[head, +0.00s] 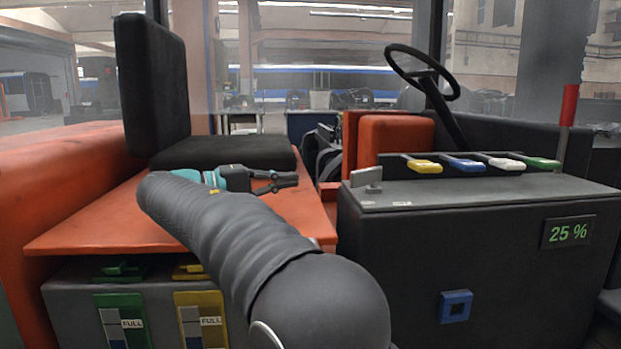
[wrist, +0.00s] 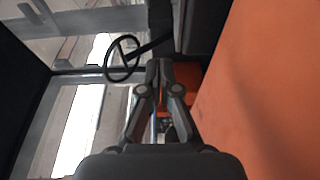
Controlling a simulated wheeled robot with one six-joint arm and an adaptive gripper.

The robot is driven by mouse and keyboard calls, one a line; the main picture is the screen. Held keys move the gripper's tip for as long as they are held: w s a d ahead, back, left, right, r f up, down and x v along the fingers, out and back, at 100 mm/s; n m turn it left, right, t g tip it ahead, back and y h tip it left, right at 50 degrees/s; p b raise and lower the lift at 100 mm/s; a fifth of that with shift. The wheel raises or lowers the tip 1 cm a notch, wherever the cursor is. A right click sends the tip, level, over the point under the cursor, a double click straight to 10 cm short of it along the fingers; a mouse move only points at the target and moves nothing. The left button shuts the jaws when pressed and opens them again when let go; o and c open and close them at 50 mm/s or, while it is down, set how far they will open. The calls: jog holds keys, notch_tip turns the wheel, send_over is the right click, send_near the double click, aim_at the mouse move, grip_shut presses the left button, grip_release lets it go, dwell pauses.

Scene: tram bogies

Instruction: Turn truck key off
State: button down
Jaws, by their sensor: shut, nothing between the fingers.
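The truck key (head: 367,176) appears as a small light grey tab in a block on top of the dark console (head: 440,245), at its left corner. Small white labels sit in front of it. My gripper (head: 292,181) is shut and empty over the orange deck beside the black seat, to the left of the key and apart from it. In the wrist view my gripper (wrist: 159,70) has its fingers together, pointing toward the orange block and steering wheel. I cannot make out the key in the wrist view.
A black steering wheel (head: 422,72) stands behind the console. Yellow, blue, white and green levers (head: 462,164) line the console's back edge. A red-handled lever (head: 568,105) rises at right. The black seat (head: 222,153) is at left. A display reads 25 % (head: 568,232).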

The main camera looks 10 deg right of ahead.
aim_at(366, 177)
jog(key=s+d, duration=0.1)
jog(key=d, duration=1)
jog(key=shift+d, duration=0.25)
jog(key=shift+a, duration=0.1)
